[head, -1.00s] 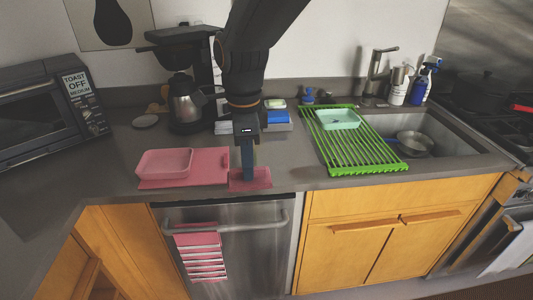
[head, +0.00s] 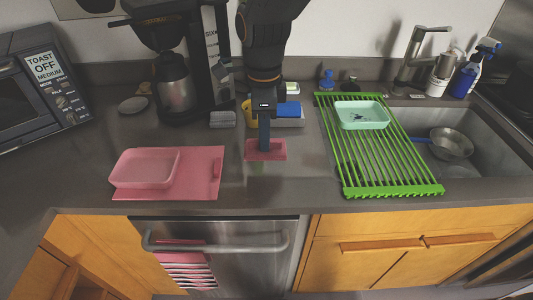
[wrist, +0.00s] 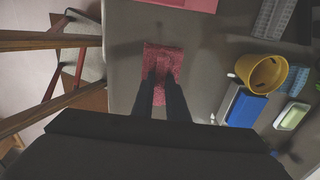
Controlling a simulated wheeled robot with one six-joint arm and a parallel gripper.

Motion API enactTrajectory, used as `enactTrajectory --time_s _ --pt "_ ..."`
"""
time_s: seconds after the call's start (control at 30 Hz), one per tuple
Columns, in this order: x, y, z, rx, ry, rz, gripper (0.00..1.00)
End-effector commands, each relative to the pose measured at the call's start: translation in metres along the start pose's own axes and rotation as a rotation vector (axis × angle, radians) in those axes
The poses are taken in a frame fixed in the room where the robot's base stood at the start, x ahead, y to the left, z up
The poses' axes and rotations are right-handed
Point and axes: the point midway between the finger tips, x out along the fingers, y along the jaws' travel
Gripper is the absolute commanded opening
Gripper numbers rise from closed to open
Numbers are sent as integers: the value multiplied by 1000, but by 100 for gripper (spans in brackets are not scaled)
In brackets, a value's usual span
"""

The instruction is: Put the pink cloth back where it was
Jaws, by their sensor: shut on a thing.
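The pink cloth (head: 265,155) is a small, flat, roughly square piece at the tips of my gripper (head: 264,145), over the grey counter right of the pink mat. In the wrist view the cloth (wrist: 163,58) lies between and beyond the two dark fingers (wrist: 160,85), which are shut on it. Part of the cloth is hidden by the fingers. I cannot tell whether it touches the counter or hangs just above it.
A pink mat (head: 207,185) with a pink dish (head: 145,168) lies at left. A green drying rack (head: 375,165) holding a mint dish (head: 362,115) is at right. A blue sponge (head: 289,109) and yellow cup (wrist: 263,74) sit behind. A pink striped towel (head: 188,275) hangs below.

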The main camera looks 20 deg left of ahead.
Motion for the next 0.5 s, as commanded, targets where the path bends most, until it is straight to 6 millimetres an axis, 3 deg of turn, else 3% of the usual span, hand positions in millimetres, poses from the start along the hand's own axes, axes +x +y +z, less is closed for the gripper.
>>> enactTrajectory --time_s 0.5 --pt "60 0 -1 2 1 2 0"
